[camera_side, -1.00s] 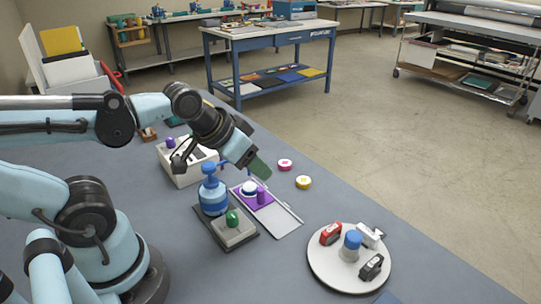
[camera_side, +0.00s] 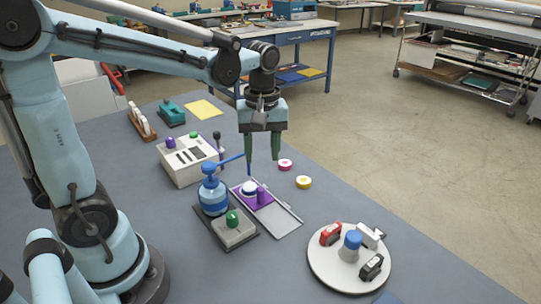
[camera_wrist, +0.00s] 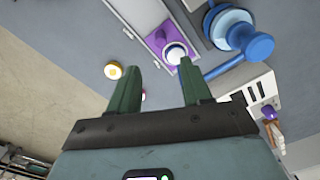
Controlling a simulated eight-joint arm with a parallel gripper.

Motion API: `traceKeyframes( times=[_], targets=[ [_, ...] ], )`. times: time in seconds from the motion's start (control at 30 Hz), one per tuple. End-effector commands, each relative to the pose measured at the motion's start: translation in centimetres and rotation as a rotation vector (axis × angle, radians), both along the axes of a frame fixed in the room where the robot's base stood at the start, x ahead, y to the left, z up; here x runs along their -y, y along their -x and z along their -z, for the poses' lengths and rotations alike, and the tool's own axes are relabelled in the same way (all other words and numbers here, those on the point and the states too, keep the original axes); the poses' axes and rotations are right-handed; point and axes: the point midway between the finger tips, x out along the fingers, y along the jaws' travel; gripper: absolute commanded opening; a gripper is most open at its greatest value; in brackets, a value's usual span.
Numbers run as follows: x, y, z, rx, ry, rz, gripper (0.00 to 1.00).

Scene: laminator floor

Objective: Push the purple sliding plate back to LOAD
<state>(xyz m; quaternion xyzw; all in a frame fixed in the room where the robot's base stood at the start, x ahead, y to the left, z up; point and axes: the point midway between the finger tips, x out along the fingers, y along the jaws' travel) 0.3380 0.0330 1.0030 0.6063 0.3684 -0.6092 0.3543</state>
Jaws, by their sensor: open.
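The purple sliding plate (camera_side: 254,199) sits on a pale grey rail (camera_side: 281,221) beside the blue press (camera_side: 212,194) in the side view. In the wrist view the plate (camera_wrist: 154,42) shows at the top, beyond the fingertips. My gripper (camera_side: 262,158) points down with its green fingers apart and empty, above and behind the plate. It also shows in the wrist view (camera_wrist: 158,72). Any LOAD marking is too small to read.
A blue lever (camera_side: 232,159) reaches from the press toward my fingers. A white control box (camera_side: 188,160) stands left, and a green knob (camera_side: 232,218) in front. Pink (camera_side: 285,164) and yellow (camera_side: 303,181) discs lie right. A round turntable (camera_side: 322,274) with small devices stands front right.

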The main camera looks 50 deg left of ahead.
Motion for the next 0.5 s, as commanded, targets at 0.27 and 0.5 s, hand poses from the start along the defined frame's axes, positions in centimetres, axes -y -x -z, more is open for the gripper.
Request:
traceKeyframes(
  times=[0.27, 0.5],
  targets=[
    [-0.1, -0.1, 1.6, -0.015, 0.000, -0.029, 0.49],
    [-0.2, 0.0, 5.0, -0.014, 0.001, -0.027, 0.49]
  ],
)
